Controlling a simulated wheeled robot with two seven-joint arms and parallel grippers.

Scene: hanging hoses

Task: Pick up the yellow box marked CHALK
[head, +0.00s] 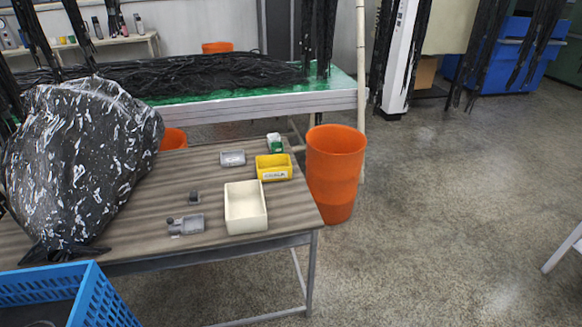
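The yellow box (273,168) is a small open-topped bin with a white label on its front face. The label bears dark lettering too small to read surely. It stands upright on the wooden table (150,215), near the right end. Neither of my grippers shows in the head view.
A cream bin (245,207) stands just in front of the yellow box. A green-and-white box (275,143) and grey tray (232,158) are behind it. An orange bucket (336,172) stands right of the table. A black bag (75,160) fills the table's left. Open floor lies right.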

